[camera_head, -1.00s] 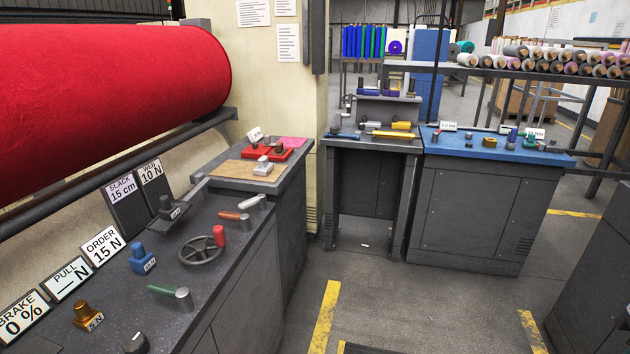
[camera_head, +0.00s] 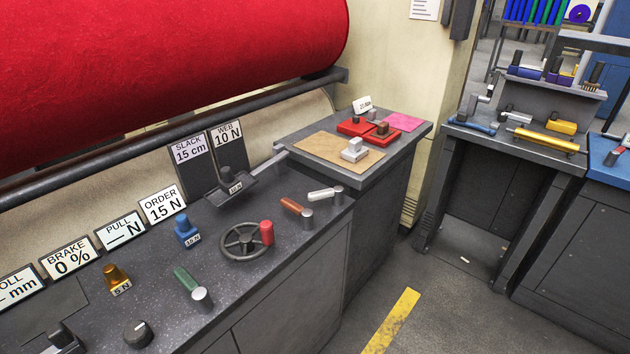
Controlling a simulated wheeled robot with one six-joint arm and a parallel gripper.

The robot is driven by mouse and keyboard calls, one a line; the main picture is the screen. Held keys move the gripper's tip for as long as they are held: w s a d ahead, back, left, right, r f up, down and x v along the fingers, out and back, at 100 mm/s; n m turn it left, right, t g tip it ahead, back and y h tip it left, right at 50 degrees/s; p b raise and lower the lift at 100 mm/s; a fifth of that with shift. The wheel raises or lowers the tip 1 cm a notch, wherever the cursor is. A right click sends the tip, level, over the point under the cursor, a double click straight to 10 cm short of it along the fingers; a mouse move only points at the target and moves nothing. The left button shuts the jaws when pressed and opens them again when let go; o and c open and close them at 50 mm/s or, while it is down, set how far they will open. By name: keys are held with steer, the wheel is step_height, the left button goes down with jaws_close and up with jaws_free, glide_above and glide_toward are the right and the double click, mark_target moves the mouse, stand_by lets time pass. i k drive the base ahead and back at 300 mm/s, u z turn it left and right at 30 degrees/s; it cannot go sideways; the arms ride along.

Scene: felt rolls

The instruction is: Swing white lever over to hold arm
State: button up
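The white lever (camera_head: 321,194) lies on the dark console top, joined to a grey cylindrical post (camera_head: 338,195) at its right end. Its free end points left, toward the orange-brown lever (camera_head: 291,205), which has its own grey post. A dark block on an arm (camera_head: 232,183), with a small label, stands left of the levers, below the SLACK and WEB signs. I cannot tell from the picture which part is the hold arm. My gripper is not in view.
A handwheel with a red knob (camera_head: 266,232) and a green lever (camera_head: 187,280) share the console (camera_head: 270,290). A red felt roll (camera_head: 170,75) hangs above. Floor is open to the right.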

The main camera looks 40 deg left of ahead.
mark_target(337, 194)
steer(key=u, duration=0.6)
steer(key=i, duration=0.85)
steer(key=u, duration=1.05)
steer(key=i, duration=0.25)
steer(key=u, duration=0.15)
